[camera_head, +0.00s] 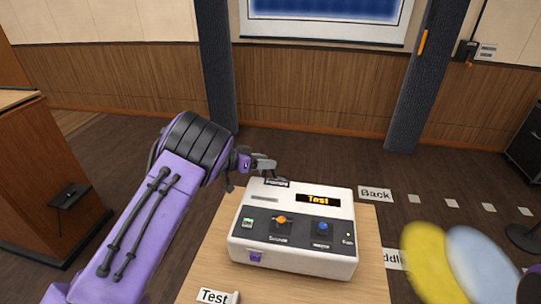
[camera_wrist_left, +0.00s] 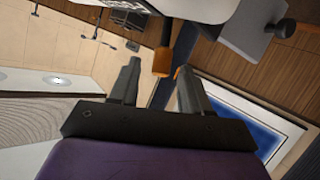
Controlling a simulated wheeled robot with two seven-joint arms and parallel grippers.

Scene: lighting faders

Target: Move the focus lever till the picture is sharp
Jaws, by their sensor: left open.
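A white control box (camera_head: 340,262) carries a lit display reading "Test", an orange-topped control (camera_head: 281,220) and a blue-topped control (camera_head: 322,227). The labels beneath are too small to read surely, so I cannot tell which is the focus lever. My left gripper (camera_head: 265,163) is open above the box's back left edge. In the left wrist view, an orange-tipped dark rod (camera_wrist_left: 161,62) appears between the open fingertips (camera_wrist_left: 157,75); contact is unclear. The wall screen (camera_head: 325,8) shows a blue area, cut off by the frame; its sharpness is unclear. My right gripper is not visible.
The box stands on a wooden table (camera_head: 205,262) with a "Test" card (camera_head: 213,296) at its front. Blurred yellow (camera_head: 430,262) and pale blue (camera_head: 480,265) ovals show at lower right. A wooden cabinet (camera_head: 50,170) stands left. Dark pillars stand behind.

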